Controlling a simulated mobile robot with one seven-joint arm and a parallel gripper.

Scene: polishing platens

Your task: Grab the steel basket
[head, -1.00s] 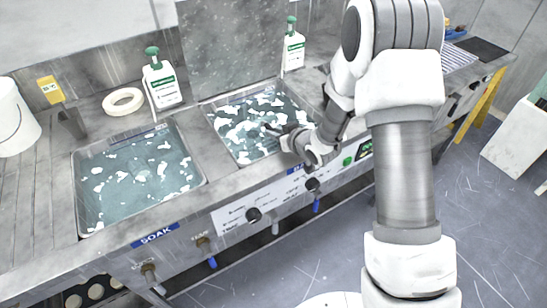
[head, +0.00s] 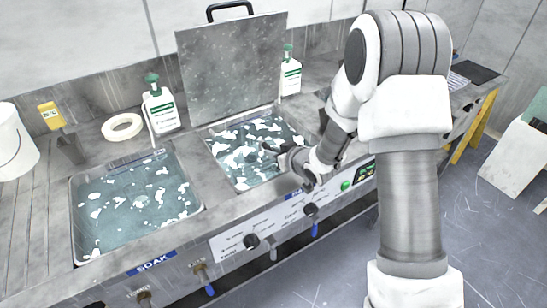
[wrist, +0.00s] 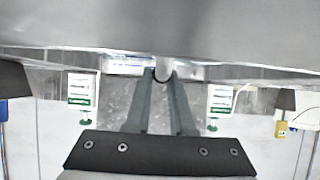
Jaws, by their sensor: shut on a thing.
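My gripper (head: 270,147) reaches over the front rim of the right-hand bath (head: 222,172), low above its foamy water. In the wrist view its two dark fingers (wrist: 161,76) are closed together on a narrow pale, rounded piece (wrist: 162,64). This looks like the handle of the steel basket. The rest of the basket cannot be made out; the foam and my wrist cover that place in the head view.
An upright steel lid (head: 232,65) stands behind the right-hand bath. A second foamy bath (head: 75,220) is at left. White bottles (head: 160,107) (head: 290,76), a white ring (head: 122,127) and a bucket (head: 14,143) stand along the back. The control front (head: 262,238) has knobs.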

